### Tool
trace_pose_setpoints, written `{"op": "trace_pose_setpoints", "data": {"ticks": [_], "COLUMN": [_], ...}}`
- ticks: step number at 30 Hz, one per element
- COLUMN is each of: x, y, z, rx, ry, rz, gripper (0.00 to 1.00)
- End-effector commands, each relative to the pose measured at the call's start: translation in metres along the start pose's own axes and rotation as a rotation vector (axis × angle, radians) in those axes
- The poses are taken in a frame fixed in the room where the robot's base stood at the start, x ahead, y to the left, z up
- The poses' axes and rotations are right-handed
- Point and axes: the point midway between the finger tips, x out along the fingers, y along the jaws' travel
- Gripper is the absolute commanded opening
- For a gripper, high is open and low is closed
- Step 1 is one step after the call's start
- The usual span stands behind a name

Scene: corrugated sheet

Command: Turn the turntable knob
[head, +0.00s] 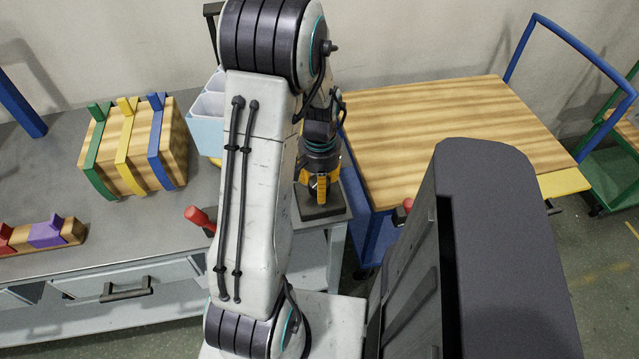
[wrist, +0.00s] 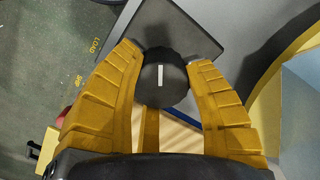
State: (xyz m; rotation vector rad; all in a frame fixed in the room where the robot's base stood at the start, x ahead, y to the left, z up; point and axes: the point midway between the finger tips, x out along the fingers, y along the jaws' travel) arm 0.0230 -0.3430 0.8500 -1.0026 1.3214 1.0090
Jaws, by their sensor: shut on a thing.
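The turntable knob (wrist: 161,76) is a round black knob with a white pointer line, seen in the wrist view between my gripper's two yellow fingers. My gripper (wrist: 163,78) is shut on the knob, one finger on each side. The white line runs nearly straight up and down in the wrist view. The knob sits on a dark square base plate (wrist: 180,25). In the head view my gripper (head: 320,190) points down over the dark base (head: 322,211) at the right end of the grey bench, and the fingers largely hide the knob.
A wooden block with green, yellow and blue bands (head: 135,145) stands on the grey bench (head: 130,220). A light blue bin (head: 207,135) is behind my arm. A red handle (head: 200,218) is near the bench front. A wood-topped blue cart (head: 440,120) stands close on the right.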

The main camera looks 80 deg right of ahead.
Motion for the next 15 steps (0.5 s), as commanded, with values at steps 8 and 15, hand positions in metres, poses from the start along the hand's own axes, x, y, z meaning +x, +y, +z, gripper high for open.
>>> {"op": "trace_pose_setpoints", "data": {"ticks": [8,15], "x": [-0.0023,-0.0019], "y": [-0.0012,-0.0008], "z": [-0.0067,-0.0054], "rx": [0.001,0.000], "ry": [0.022,0.017], "rz": [-0.004,-0.003], "gripper": [0.16,0.65]}}
